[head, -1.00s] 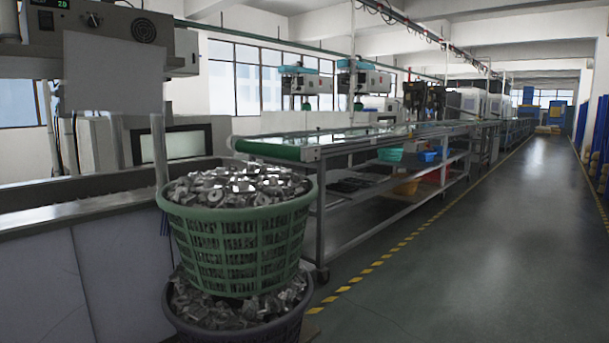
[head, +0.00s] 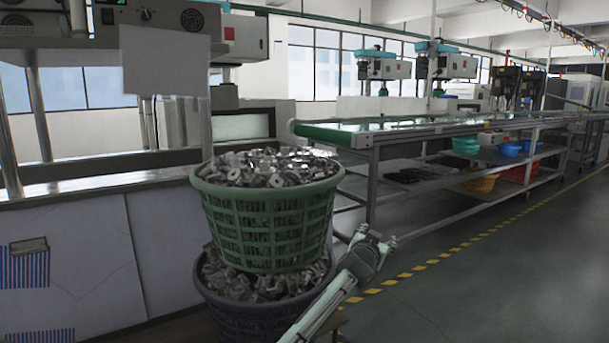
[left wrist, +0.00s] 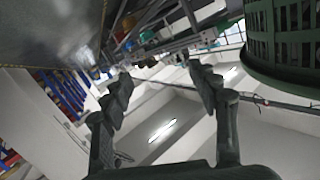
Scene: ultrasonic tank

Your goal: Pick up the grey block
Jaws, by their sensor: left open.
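A green plastic basket (head: 268,228) is heaped with grey metal pieces (head: 265,168). It stands on a dark basket (head: 262,317) that holds more such pieces. I cannot tell which piece, if any, is the grey block. My left gripper (head: 378,243) is to the right of the baskets in the head view, below the green rim. The left wrist view shows its two fingers (left wrist: 160,82) apart with nothing between them. The green basket shows there too (left wrist: 285,45), at the upper right, apart from the fingers. My right gripper is not in view.
A tank with a pale front (head: 100,260) stands left of the baskets, under a machine with a control box (head: 150,22). A conveyor table with a green belt end (head: 335,136) stands behind. The floor (head: 480,280) at the right, with a yellow-black line, is clear.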

